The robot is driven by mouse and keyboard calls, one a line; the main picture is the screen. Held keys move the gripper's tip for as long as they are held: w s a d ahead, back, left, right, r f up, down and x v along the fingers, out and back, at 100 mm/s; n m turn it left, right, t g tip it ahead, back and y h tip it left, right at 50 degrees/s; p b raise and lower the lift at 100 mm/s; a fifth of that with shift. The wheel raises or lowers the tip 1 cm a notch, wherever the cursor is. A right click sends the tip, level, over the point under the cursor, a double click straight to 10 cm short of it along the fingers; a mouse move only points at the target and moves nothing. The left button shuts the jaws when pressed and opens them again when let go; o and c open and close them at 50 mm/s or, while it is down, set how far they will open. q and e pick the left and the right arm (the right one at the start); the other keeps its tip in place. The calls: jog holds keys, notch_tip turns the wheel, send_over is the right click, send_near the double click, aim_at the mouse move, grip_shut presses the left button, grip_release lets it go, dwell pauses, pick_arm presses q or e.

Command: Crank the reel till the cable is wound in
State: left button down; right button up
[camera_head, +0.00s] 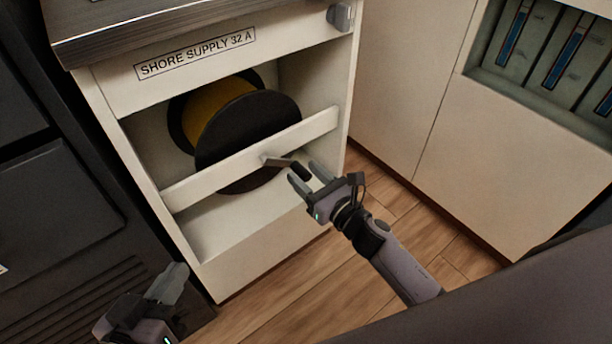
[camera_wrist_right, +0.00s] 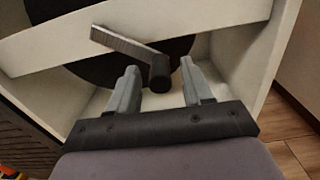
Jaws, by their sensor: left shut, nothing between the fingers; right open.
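The reel (camera_head: 247,128) with black flanges and yellow cable (camera_head: 215,105) wound on its drum sits in an open cabinet bay behind a pale crossbar (camera_head: 220,172). The crank (camera_head: 278,161) comes out through the crossbar and ends in a dark handle (camera_head: 300,171). My right gripper (camera_head: 308,176) is open at the handle. In the right wrist view the handle (camera_wrist_right: 160,74) is between the open fingertips, with no finger seen gripping it. My left gripper (camera_head: 178,278) is shut and empty, low at the left. The reel's lower part is partly hidden by the crossbar.
The cabinet carries a label (camera_head: 195,54) reading "SHORE SUPPLY 32 A" and a grey fitting (camera_head: 341,16) at its upper right. Dark cabinets (camera_head: 60,195) stand at the left. A pale cabinet with blue-striped units (camera_head: 565,60) stands at the right. Wooden floor (camera_head: 290,290) is open in front.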

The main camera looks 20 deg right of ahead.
jog(key=shift+w+a, duration=0.1)
jog(key=shift+w, duration=0.15)
grip_shut()
